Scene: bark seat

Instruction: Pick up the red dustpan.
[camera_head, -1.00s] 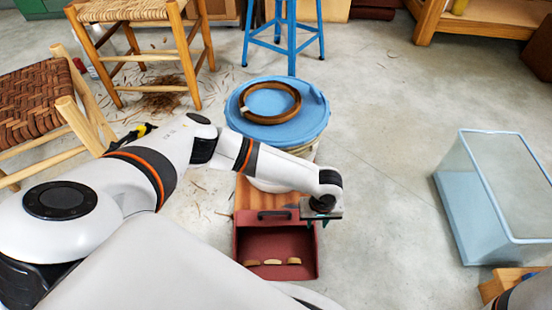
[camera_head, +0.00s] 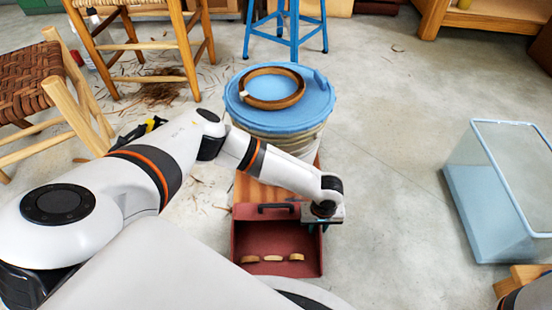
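The red dustpan (camera_head: 276,236) lies open side toward me in the lower middle of the head view. It has a black handle (camera_head: 276,207) at its back edge, and three small pale wooden pieces (camera_head: 273,258) lie in it near the front. My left gripper (camera_head: 322,220) points down at the dustpan's back right corner, right of the handle. Its fingers are mostly hidden, so I cannot tell whether they are open or touch the dustpan. My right gripper is out of view.
A wooden board (camera_head: 262,192) lies behind the dustpan. A bucket with a blue lid (camera_head: 285,113) stands beyond it, with a wooden ring (camera_head: 272,88) on top. A clear bin (camera_head: 500,190) stands at right. Woven-seat furniture (camera_head: 28,82) is at left. Floor between dustpan and bin is clear.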

